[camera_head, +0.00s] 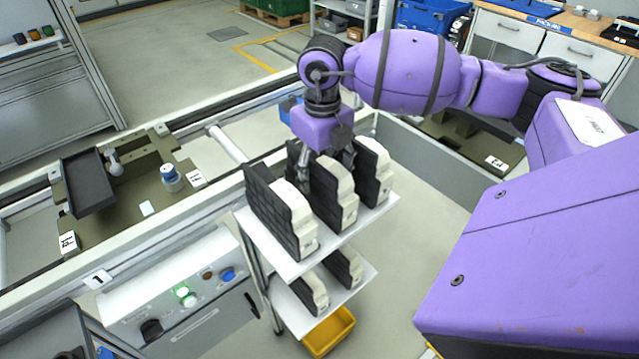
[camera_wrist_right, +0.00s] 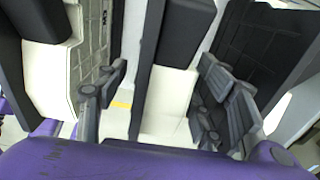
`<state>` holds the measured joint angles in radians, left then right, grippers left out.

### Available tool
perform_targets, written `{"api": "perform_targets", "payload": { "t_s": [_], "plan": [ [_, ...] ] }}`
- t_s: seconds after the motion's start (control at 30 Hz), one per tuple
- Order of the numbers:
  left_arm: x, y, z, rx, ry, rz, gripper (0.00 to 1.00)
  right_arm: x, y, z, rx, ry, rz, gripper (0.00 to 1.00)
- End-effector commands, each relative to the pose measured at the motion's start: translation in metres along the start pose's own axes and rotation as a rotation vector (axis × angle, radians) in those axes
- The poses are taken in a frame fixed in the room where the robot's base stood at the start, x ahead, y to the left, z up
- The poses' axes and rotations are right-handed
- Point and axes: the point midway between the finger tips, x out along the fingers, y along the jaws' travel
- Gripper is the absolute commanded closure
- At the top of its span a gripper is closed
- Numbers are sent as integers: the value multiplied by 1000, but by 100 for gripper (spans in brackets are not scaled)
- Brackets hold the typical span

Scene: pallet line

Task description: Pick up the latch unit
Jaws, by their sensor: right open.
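Three black-and-white latch units stand upright in a row on the cart's white top shelf (camera_head: 268,248): a near-left one (camera_head: 282,212), a middle one (camera_head: 335,192) and a far-right one (camera_head: 373,174). My right gripper (camera_head: 327,166) points down at the row and is open. In the right wrist view, the fingers of this gripper (camera_wrist_right: 162,112) stand on either side of one latch unit (camera_wrist_right: 168,95), with gaps beside it. Neighbouring units show at the left (camera_wrist_right: 45,80) and right (camera_wrist_right: 262,50) there. The gripper partly hides the back of the row. My left gripper is out of view.
Two more latch units (camera_head: 311,292) stand on the lower shelf (camera_head: 290,303), above a yellow bin (camera_head: 330,333). The conveyor (camera_head: 120,205) runs behind and left of the cart. A control box with lit buttons (camera_head: 185,295) is at the cart's left. Open floor (camera_head: 420,225) lies right of the cart.

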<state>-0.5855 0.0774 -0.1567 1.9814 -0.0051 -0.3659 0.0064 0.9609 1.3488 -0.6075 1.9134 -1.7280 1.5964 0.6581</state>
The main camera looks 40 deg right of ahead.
Motion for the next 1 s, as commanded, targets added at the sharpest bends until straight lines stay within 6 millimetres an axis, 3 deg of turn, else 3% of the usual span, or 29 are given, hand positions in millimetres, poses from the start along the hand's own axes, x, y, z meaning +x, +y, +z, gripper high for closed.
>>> {"api": "perform_targets", "payload": {
  "t_s": [0.33, 0.57, 1.0],
  "plan": [
    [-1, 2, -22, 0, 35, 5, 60, 44, -2, 7, -1, 0, 2, 38],
    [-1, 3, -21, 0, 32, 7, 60, 49, -3, 7, -1, -1, 0, 38],
    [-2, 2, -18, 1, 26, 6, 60, 48, -3, 7, -1, 0, 0, 93]
  ]
}}
